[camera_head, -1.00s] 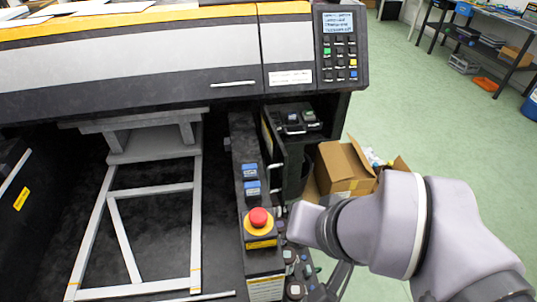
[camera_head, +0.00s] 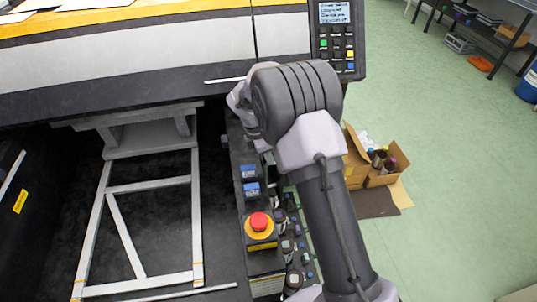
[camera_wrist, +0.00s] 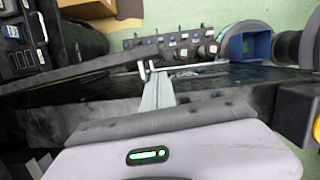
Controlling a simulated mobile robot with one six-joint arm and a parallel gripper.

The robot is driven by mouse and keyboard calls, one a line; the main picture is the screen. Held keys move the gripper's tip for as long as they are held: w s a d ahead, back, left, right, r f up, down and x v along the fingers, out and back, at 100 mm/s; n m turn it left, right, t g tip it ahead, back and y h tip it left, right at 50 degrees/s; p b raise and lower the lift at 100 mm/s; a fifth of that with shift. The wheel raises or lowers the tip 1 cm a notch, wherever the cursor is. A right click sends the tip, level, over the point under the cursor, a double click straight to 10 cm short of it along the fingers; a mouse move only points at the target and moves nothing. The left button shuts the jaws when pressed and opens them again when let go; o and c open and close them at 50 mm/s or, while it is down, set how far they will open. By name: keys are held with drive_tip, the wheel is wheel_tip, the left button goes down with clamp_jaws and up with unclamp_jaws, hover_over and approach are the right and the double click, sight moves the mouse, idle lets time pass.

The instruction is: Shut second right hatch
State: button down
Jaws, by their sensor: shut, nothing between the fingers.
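My gripper (camera_wrist: 147,70) shows in the wrist view as a narrow pale piece with small tips. It is shut and empty. Just beyond it is a long dark panel (camera_wrist: 105,70), which looks like an open hatch. A thin white bar (camera_wrist: 195,67) lies right of the tips; I cannot tell whether they touch it. In the head view my arm covers the hatch area below the printer's right end, so the second right hatch and my gripper are hidden there.
The printer (camera_head: 150,45) spans the top. A cardboard box (camera_head: 380,168) with bottles sits on the floor at right.

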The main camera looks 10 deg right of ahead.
drive_tip(key=b+x, duration=0.2)
drive_tip(key=x, duration=0.5)
drive_tip(key=shift+f, duration=0.25)
drive_tip(key=shift+d, duration=0.2)
